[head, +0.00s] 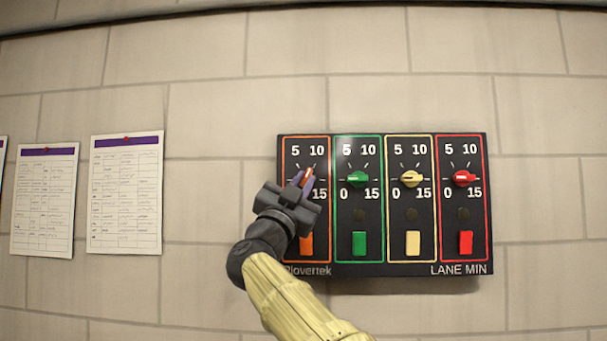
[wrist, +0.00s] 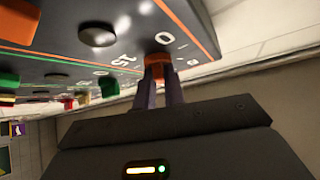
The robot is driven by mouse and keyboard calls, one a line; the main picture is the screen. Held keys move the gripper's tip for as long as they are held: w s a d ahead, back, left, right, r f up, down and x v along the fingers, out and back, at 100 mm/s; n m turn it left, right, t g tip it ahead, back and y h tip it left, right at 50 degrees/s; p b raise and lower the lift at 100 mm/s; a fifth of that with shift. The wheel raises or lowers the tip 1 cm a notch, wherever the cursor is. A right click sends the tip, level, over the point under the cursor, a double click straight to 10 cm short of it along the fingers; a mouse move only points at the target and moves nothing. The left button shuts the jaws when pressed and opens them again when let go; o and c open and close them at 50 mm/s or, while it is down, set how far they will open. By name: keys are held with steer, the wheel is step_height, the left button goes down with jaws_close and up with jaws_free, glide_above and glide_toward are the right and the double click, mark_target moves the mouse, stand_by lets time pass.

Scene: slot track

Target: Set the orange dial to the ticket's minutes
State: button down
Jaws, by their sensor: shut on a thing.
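The orange dial (head: 308,173) is in the leftmost, orange-framed lane of a black panel (head: 384,268) on the wall. Its scale reads 0, 5, 10, 15. My gripper (head: 304,180) is shut on the orange dial, with its purple fingers on either side. In the wrist view the dial (wrist: 157,62) sits between the fingertips (wrist: 160,78). No ticket with readable minutes shows.
Green (head: 358,179), yellow (head: 411,179) and red (head: 464,178) dials stand to the right. Each lane has a coloured button below, including the orange button (head: 306,244) beside my gripper. Papers (head: 125,195) with small, unreadable text hang on the wall to the left.

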steer(key=shift+m+g+h, duration=0.3)
steer(key=shift+m, duration=0.5)
steer(key=c, duration=1.5)
jaws_free()
steer(key=b+v, duration=1)
steer(key=v, duration=0.7)
steer(key=shift+s+a+b, duration=0.1)
steer(key=shift+a+b, duration=0.1)
steer(key=shift+b, duration=0.15)
steer(key=shift+d+f, duration=0.1)
